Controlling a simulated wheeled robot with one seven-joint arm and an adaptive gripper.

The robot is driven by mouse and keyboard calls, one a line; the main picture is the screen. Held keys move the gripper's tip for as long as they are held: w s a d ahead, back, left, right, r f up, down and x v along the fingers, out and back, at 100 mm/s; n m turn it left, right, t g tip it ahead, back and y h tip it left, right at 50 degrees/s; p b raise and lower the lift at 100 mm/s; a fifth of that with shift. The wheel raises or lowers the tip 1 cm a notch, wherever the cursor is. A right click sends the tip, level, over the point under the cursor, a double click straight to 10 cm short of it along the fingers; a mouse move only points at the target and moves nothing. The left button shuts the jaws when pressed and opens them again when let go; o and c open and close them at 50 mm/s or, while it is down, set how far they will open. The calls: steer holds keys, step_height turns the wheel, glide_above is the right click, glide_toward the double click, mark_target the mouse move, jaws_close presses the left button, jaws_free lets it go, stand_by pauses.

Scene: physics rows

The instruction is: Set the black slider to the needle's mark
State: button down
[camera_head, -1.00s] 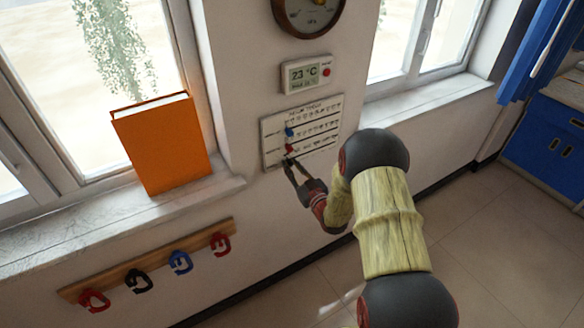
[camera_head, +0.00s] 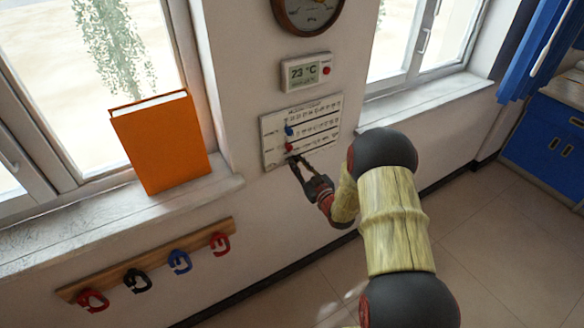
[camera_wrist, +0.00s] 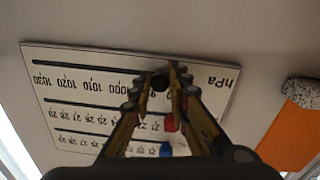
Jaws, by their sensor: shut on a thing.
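A white board (camera_head: 327,108) with three slotted scales hangs on the wall. In the wrist view the board (camera_wrist: 50,60) is upside down, with its hPa scale at the top. The black slider (camera_wrist: 159,83) is on that scale, between the fingertips of my gripper (camera_wrist: 160,78). The fingers hide the scale numbers near it. In the head view my gripper (camera_head: 295,160) is at the board's lowest row, and the black slider is hard to make out. A round dial (camera_head: 308,14) hangs above, cut by the frame's top; its needle's reading is not legible.
A red slider (camera_wrist: 171,123) and a blue slider (camera_wrist: 166,149) sit on the neighbouring scales, close to my fingers. A thermometer display (camera_head: 306,73) is above the board. An orange book (camera_head: 162,142) stands on the left sill. A hook rack (camera_head: 150,262) is below.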

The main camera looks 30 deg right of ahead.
steer(key=d+b, duration=0.1)
steer(key=d, duration=0.5)
steer(key=shift+w, duration=0.1)
steer(key=c, duration=1.7)
jaws_free()
steer(key=shift+c, duration=0.2)
steer(key=shift+o, duration=0.4)
glide_toward(307, 152)
steer(key=s, duration=0.5)
steer(key=shift+s+a, duration=0.1)
steer(key=shift+s, duration=0.3)
